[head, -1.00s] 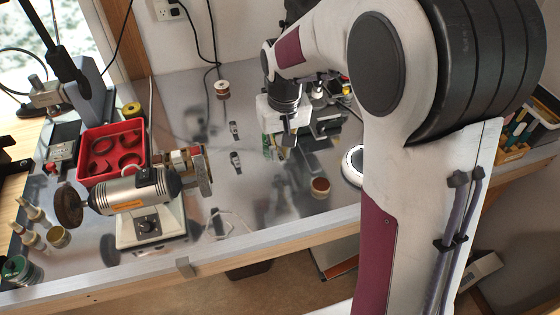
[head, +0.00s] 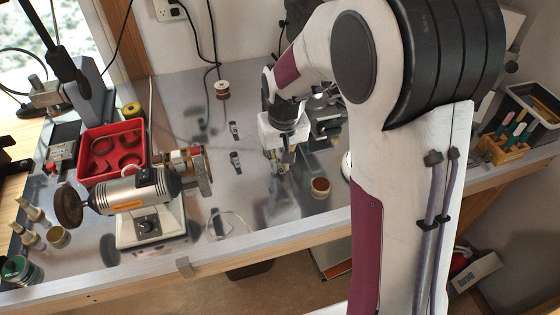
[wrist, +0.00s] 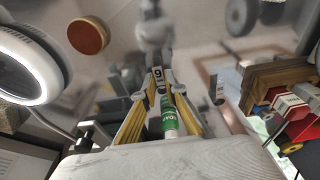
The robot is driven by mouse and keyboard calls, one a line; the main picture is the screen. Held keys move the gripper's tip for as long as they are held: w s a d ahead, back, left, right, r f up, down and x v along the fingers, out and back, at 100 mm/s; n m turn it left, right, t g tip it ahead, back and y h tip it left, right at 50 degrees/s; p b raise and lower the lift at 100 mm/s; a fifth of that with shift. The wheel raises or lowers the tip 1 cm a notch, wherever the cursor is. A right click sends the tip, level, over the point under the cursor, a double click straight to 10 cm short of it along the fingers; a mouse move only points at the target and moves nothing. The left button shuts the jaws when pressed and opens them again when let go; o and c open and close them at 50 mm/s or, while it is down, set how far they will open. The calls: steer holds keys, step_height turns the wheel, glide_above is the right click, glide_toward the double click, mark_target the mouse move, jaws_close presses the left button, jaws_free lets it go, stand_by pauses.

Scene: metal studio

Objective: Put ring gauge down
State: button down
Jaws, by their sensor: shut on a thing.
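Two small tagged pieces (head: 235,131) (head: 236,162) lie on the bench left of my gripper.
A round reddish-topped pot (head: 320,187) stands just right of my gripper. A motor tool (head: 135,192) and a red tray (head: 84,164) holding rings are further left. A thread spool (head: 222,88) stands behind. Bare bench lies left and in front of my gripper.

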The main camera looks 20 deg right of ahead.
mark_target(281, 172)
steer(key=shift+f, duration=0.2)
steer(key=c, duration=2)
jaws_free()
steer(key=shift+o, duration=0.2)
steer(key=shift+r, duration=0.15)
steer(key=shift+s+a+r, duration=0.1)
steer(key=shift+s+r, duration=0.1)
steer(key=shift+r, duration=1.05)
steer(key=shift+s+r, duration=0.25)
steer(key=shift+r, duration=0.95)
steer(key=shift+s+a+r, duration=0.1)
steer(key=shift+s+r, duration=0.1)
steer(key=shift+r, duration=1.05)
